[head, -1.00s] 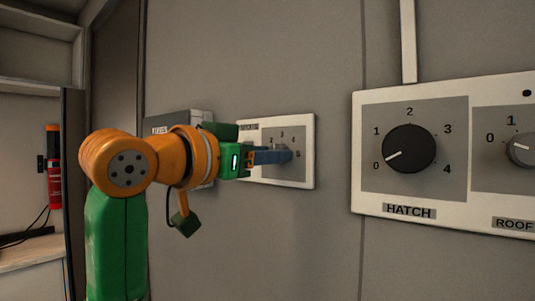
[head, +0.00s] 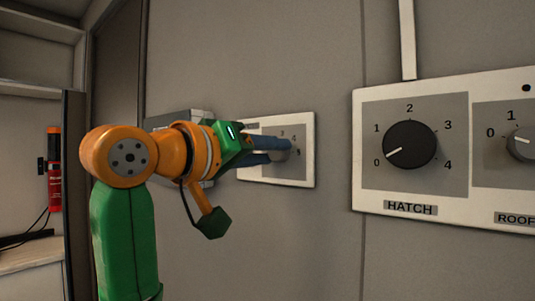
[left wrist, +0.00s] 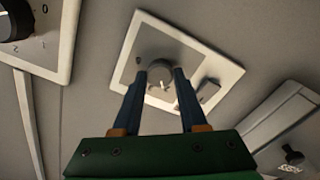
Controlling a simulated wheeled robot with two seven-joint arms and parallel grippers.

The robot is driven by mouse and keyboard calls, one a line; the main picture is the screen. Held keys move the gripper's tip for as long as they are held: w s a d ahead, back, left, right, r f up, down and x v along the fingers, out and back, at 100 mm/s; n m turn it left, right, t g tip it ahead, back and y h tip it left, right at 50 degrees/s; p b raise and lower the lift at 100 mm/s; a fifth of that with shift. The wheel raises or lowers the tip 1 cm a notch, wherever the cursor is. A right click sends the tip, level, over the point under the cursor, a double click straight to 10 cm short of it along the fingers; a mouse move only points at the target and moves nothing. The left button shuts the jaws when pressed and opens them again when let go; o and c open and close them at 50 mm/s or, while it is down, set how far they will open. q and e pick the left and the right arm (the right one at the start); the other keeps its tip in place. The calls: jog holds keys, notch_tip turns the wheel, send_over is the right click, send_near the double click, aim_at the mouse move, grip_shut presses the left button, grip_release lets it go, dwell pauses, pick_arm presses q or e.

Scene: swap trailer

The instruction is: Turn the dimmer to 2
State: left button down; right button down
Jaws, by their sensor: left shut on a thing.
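The dimmer panel (head: 309,150) is a white-framed plate with a grey face on the wall, in the middle of the head view. Its round grey knob (left wrist: 160,68) shows between my blue fingertips in the left wrist view. My left gripper (head: 281,151) is shut on this knob, one finger on each side. The numbers 3, 4 and 5 show on the dial; the lower ones are hidden behind my gripper. I cannot clearly read where the knob's pointer stands. My right gripper is in neither view.
A larger panel with the HATCH knob (head: 409,145), its pointer near 0, and a ROOF knob (head: 522,145) is on the wall at right. A grey box (head: 180,119) is behind my left arm. A fire extinguisher (head: 54,175) hangs at far left.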

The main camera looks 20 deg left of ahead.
pick_arm(q)
jog(key=shift+n, duration=0.4)
jog(key=shift+c, duration=2.2)
grip_release()
jog(key=shift+w, duration=0.1)
jog(key=b+v, duration=0.2)
jog(key=v, duration=0.5)
jog(key=shift+b, duration=0.3)
